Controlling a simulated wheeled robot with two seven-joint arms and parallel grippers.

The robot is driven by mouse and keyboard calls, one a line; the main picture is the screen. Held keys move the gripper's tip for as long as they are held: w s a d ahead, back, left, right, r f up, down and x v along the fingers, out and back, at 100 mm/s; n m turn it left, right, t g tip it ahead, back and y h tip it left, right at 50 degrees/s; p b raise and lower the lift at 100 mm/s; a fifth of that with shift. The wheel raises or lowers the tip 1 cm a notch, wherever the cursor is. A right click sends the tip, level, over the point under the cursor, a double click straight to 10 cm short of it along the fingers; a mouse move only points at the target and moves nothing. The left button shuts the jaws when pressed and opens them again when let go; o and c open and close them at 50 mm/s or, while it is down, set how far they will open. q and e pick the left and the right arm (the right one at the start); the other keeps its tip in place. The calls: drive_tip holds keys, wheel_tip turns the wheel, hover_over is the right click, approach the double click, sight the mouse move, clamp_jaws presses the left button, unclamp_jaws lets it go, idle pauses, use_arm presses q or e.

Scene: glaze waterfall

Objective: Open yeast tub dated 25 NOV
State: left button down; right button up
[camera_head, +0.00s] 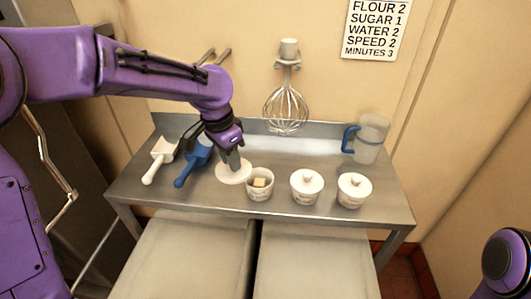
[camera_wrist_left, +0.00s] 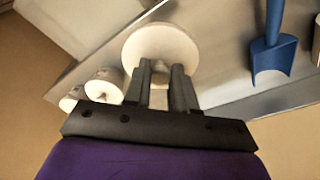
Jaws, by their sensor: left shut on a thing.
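Three small white tubs stand in a row on the steel table. The left tub (camera_head: 259,190) is open, with a pale yellowish block inside. The middle tub (camera_head: 307,188) and the right tub (camera_head: 354,191) have knobbed lids on. Dark print on the tubs is too small to read, so I cannot tell which is 25 NOV. My left gripper (camera_head: 234,165) is shut on a round white lid (camera_head: 232,175), left of the open tub. The lid also shows in the left wrist view (camera_wrist_left: 160,45). I cannot tell whether it touches the table. My right gripper is out of view.
A white scoop (camera_head: 160,158) and a blue scoop (camera_head: 193,162) lie left of the lid on the steel table (camera_head: 320,152). A clear jug with a blue handle (camera_head: 369,140) stands at the back right. A whisk (camera_head: 286,108) hangs on the wall. Clear tabletop lies behind the tubs.

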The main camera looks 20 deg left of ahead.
use_arm(q)
drive_tip(key=shift+w+a+r, duration=0.2)
drive_tip(key=shift+w, duration=0.05)
drive_tip(key=w+a+f+p, duration=0.1)
drive_tip(key=w+a+f, duration=0.1)
drive_tip(key=w, duration=0.1)
drive_tip(key=w+a+f+p, duration=0.1)
drive_tip(key=w+a+f, duration=0.1)
drive_tip(key=w+f, duration=0.1)
drive_tip(key=w+a+f+p, duration=0.2)
drive_tip(key=w+a+f, duration=0.1)
drive_tip(key=shift+w+f, duration=0.15)
drive_tip(key=shift+w, duration=0.05)
drive_tip(key=shift+w+a+f, duration=0.1)
drive_tip(key=shift+f, duration=0.1)
drive_tip(key=f, duration=0.2)
drive_tip(key=f+p, duration=0.1)
drive_tip(key=f, duration=0.1)
drive_tip(key=shift+w+a, duration=0.15)
drive_tip(key=shift+w, duration=0.25)
drive_tip(key=shift+s, duration=0.1)
drive_tip(key=c, duration=0.9)
unclamp_jaws()
drive_tip(key=shift+f, duration=0.15)
